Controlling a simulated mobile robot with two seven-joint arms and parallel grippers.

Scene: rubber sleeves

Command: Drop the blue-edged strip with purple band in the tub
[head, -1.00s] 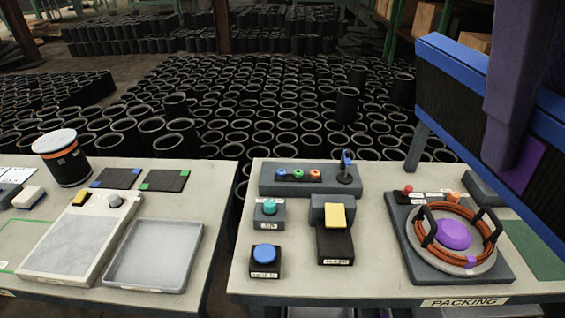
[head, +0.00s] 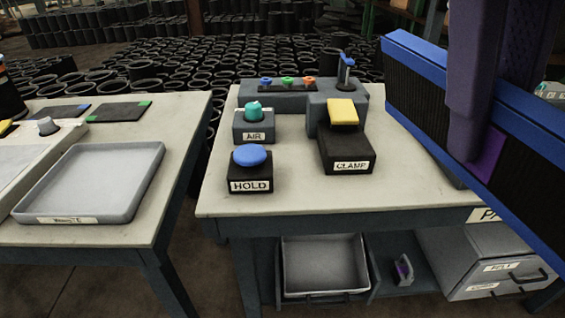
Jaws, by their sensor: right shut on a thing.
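The blue-edged strip (head: 425,92) is a long black ribbed piece with blue edges, slanting down across the right side of the head view. Its purple band (head: 487,157) shows partly behind my right gripper (head: 468,140). That gripper is dark purple, comes down from the top right and is shut on the strip, holding it up in front of the right table. The strip's right end runs out of the picture. An open, empty grey tub (head: 325,291) sits under the right table. My left gripper is out of view.
The right table (head: 290,203) carries a blue HOLD button (head: 250,156), a teal AIR button (head: 253,111) and a yellow-topped CLAMP unit (head: 342,115). A grey tray (head: 90,185) lies on the left table. A gap separates the tables. A drawer box (head: 490,260) stands beside the tub.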

